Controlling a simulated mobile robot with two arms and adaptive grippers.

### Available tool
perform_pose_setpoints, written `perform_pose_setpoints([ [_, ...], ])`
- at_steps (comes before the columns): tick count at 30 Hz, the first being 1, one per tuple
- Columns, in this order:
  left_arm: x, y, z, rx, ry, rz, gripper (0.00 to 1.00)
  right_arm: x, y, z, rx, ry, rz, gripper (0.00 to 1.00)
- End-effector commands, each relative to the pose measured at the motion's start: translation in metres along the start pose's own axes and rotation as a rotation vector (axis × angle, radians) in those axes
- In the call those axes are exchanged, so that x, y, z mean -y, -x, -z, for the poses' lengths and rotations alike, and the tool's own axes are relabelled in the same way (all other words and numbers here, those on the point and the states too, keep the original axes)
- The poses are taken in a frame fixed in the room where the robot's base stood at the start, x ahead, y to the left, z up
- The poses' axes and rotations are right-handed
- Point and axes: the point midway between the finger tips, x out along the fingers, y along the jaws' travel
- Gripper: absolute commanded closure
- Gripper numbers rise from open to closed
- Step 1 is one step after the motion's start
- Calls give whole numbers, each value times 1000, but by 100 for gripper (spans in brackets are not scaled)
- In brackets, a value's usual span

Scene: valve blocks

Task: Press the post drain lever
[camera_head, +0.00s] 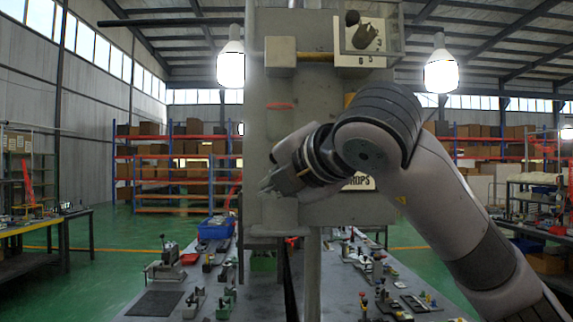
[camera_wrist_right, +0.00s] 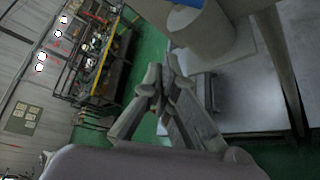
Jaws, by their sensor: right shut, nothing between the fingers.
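The grey post panel (camera_head: 325,90) stands upright in the middle of the head view. My right gripper (camera_head: 268,184) is in front of its lower left part, above a grey block (camera_head: 280,212). Its fingers are shut and empty, and their tips (camera_wrist_right: 155,80) come together in the right wrist view. A small red part (camera_head: 291,240) shows under the block; I cannot tell whether it is the drain lever. No lever shows clearly, and my right arm hides part of the panel. I cannot tell whether the fingers touch anything. My left gripper is not in view.
A dial (camera_head: 362,36) and a brass-coloured pipe (camera_head: 315,56) sit high on the panel, with a red ring (camera_head: 280,106) below. A grey workbench (camera_head: 262,300) with several small fixtures extends behind the post. A grey cylinder (camera_wrist_right: 205,28) is near the fingers in the wrist view.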

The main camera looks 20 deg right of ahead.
Motion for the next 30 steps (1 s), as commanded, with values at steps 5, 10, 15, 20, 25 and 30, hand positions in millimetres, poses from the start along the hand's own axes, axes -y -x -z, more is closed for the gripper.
perform_pose_setpoints([
  [5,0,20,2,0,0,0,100,-2,-37,-2,-1,0,4,100],
  [10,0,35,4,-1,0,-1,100,-3,-27,-28,3,-2,0,100],
  [15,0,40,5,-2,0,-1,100,-1,-23,-37,0,-1,0,100],
  [20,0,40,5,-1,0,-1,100,0,-23,-38,-1,0,0,100],
  [25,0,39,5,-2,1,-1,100,0,-23,-38,0,0,0,100],
  [30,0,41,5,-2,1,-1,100,-1,-25,-39,0,8,5,100],
])
